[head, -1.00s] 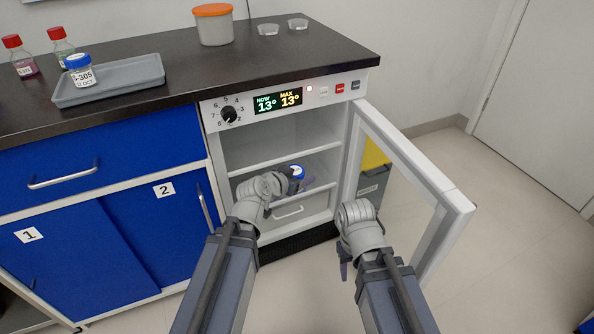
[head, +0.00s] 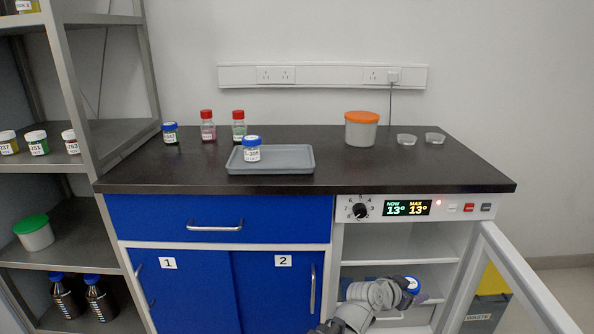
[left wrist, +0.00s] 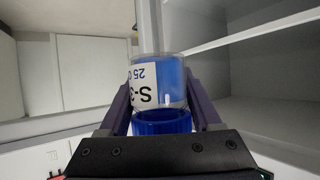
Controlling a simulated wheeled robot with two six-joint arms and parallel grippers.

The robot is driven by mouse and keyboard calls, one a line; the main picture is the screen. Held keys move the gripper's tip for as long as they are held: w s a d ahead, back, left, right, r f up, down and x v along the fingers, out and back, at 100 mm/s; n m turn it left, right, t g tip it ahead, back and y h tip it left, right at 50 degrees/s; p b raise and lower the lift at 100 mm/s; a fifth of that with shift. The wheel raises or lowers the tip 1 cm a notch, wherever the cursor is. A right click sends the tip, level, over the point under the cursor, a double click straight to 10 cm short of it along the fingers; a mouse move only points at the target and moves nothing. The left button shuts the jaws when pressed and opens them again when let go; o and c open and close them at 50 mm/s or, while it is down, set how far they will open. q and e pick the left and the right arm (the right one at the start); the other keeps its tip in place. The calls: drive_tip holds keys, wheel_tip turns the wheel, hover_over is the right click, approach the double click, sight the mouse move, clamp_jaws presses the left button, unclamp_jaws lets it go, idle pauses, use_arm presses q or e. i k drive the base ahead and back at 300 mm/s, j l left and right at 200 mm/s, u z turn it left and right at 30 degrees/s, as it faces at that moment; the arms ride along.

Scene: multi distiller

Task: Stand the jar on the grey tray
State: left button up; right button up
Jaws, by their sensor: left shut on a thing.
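My left gripper (head: 415,293) is shut on a jar with a blue cap (head: 413,284), inside the open cabinet below the display. In the left wrist view the jar (left wrist: 158,84) sits between both fingers, with blue contents and a white label partly reading "S-3". The cap is at the near end, towards my palm. In the head view my wrist hides most of the jar. The grey tray (head: 300,160) lies on the dark worktop, up and left of the gripper. A blue-capped jar labelled 305 (head: 252,149) stands on its left half. My right gripper is out of view.
The cabinet door (head: 520,280) stands open to the right, and a shelf (head: 400,254) is above the gripper. Two red-capped bottles (head: 208,126) and a blue-capped jar (head: 171,134) stand behind the tray. An orange-lidded tub (head: 361,130) is to its right. The tray's right half is clear.

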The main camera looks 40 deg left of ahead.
sight(291, 160)
drive_tip(key=u, duration=1.75)
drive_tip(key=l, duration=0.7)
